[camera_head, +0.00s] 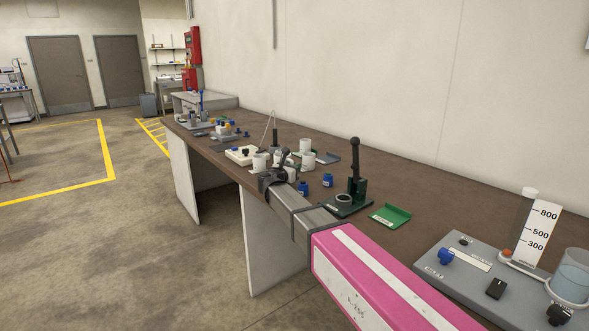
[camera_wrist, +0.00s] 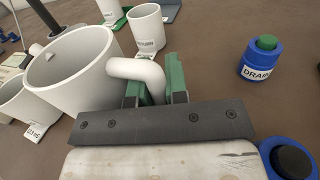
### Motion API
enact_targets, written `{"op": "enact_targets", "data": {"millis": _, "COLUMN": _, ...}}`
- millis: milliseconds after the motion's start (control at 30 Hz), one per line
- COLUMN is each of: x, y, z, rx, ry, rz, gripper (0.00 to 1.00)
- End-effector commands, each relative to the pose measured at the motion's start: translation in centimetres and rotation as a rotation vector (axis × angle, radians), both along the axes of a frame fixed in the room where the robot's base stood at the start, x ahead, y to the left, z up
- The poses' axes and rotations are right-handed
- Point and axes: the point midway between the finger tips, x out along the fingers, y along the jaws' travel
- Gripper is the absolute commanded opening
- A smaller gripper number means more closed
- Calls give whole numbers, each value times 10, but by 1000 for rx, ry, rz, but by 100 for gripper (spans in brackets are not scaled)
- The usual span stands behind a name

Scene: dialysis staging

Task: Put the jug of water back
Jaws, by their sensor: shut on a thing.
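A white jug (camera_wrist: 72,78) with a wide open mouth fills the left middle of the wrist view. My gripper (camera_wrist: 155,80) is shut on its curved handle, with a green-padded finger on each side. The jug looks roughly upright; I cannot see water in it, nor tell whether its base touches the table. In the head view my gripper (camera_head: 277,176) is over the dark bench (camera_head: 240,172), among several white jugs, and its fingers are hard to make out.
Another jug (camera_wrist: 14,102) stands close at the left and one (camera_wrist: 146,28) stands behind. A blue "DRAIN" bottle (camera_wrist: 259,62) is to the right. In the head view a green lever press (camera_head: 352,190) and green tray (camera_head: 390,216) stand right of my arm.

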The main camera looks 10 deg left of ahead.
Motion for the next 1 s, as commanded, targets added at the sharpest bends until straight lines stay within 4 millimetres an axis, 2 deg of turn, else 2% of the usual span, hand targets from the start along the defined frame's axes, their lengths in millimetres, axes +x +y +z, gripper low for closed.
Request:
{"op": "enact_targets", "data": {"millis": 67, "x": 0, "y": 0, "z": -2, "rx": 0, "ry": 0, "rz": 0, "gripper": 0}}
{"op": "enact_targets", "data": {"millis": 100, "x": 0, "y": 0, "z": -2, "rx": 0, "ry": 0, "rz": 0, "gripper": 27}}
{"op": "enact_targets", "data": {"millis": 133, "x": 0, "y": 0, "z": -2, "rx": 0, "ry": 0, "rz": 0, "gripper": 37}}
{"op": "enact_targets", "data": {"millis": 167, "x": 0, "y": 0, "z": -2, "rx": 0, "ry": 0, "rz": 0, "gripper": 40}}
{"op": "enact_targets", "data": {"millis": 500, "x": 0, "y": 0, "z": 1, "rx": 0, "ry": 0, "rz": 0, "gripper": 40}}
{"op": "enact_targets", "data": {"millis": 567, "x": -6, "y": 2, "z": 1, "rx": 0, "ry": 0, "rz": 1, "gripper": 40}}
{"op": "enact_targets", "data": {"millis": 1000, "x": -82, "y": 32, "z": 1, "rx": 0, "ry": 0, "rz": 2, "gripper": 40}}
